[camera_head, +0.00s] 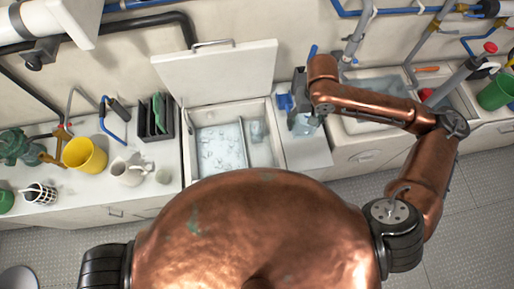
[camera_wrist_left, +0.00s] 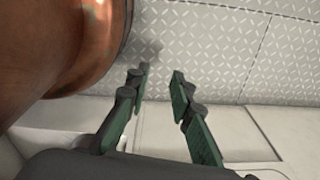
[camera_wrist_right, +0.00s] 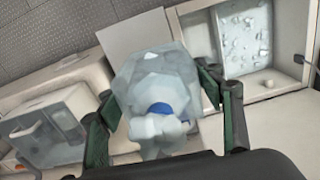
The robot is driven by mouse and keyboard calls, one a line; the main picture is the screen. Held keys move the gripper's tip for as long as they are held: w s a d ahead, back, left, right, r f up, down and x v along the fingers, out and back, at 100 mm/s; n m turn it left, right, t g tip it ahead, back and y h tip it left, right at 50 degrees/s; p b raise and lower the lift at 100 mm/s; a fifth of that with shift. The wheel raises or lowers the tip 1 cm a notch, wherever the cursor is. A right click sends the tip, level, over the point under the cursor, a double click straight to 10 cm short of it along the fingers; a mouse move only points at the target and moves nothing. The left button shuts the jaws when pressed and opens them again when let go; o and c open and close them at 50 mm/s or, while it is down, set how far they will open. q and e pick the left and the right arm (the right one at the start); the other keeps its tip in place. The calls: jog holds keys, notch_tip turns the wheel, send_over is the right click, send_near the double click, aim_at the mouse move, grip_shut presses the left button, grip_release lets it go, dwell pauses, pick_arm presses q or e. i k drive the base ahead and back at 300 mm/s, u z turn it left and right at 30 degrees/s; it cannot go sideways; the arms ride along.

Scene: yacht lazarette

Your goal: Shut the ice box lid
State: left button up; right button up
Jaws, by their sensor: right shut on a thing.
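The ice box (camera_head: 187,165) is set in the counter at the middle, with ice inside. Its pale lid (camera_head: 218,75) stands open, tilted back against the wall, with a handle on its top edge. The ice box with its ice also shows at the upper right of the right wrist view (camera_wrist_right: 285,88). My right gripper (camera_wrist_right: 160,92) is shut on a clear faceted object (camera_wrist_right: 155,70), above the counter right of the ice box; I cannot tell exactly what it is. My left gripper (camera_wrist_left: 160,72) is open and empty, low over the floor beside the cabinet front.
A black rack with green boards (camera_head: 157,118), a yellow bucket (camera_head: 85,155) and a white mug (camera_head: 128,172) stand left of the ice box. A sink (camera_head: 375,85) lies further right. Pipes run along the wall.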

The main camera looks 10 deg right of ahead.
aim_at(260, 162)
jog(key=u, duration=1.25)
jog(key=k, duration=0.6)
jog(key=z, duration=0.1)
